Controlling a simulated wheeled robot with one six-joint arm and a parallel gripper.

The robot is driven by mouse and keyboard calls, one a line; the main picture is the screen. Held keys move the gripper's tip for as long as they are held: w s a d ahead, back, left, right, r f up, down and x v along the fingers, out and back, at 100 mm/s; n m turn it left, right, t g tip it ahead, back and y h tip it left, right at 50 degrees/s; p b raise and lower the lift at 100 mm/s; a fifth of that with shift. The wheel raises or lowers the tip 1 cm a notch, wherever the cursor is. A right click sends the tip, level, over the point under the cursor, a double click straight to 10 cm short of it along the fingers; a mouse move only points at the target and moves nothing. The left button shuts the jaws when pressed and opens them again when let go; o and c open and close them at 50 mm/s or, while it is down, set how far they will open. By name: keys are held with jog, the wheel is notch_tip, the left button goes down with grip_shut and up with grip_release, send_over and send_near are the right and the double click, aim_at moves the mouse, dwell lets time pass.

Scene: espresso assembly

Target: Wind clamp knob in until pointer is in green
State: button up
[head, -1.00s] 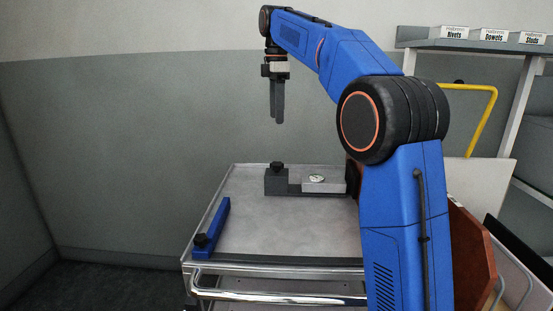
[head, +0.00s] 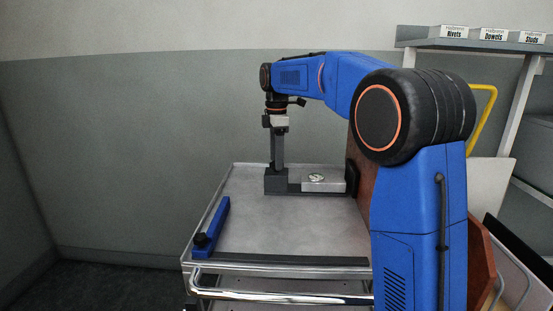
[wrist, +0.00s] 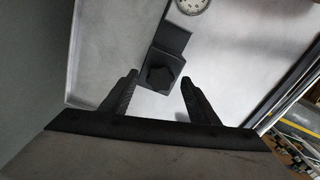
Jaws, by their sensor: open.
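The dark grey clamp (head: 277,184) stands on the cart top toward the back. Its black lobed clamp knob (wrist: 160,69) shows in the wrist view; in the head view my fingers hide it. A round white dial (head: 317,177) sits on the light block to the right. In the wrist view the dial (wrist: 190,5) is cut off by the top edge. Its pointer and green zone are too small to read. My gripper (head: 277,165) points straight down above the clamp. In the wrist view its two fingers are apart, on either side of the knob, not visibly touching it.
A blue bar (head: 213,224) with a black knob lies at the cart's left edge. The middle of the cart top (head: 285,225) is clear. A brown board (head: 362,178) stands at the cart's right. A shelf (head: 470,44) with labelled boxes is at upper right.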

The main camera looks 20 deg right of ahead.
jog(key=shift+f, duration=0.25)
jog(key=c, duration=1)
jog(key=shift+c, duration=0.2)
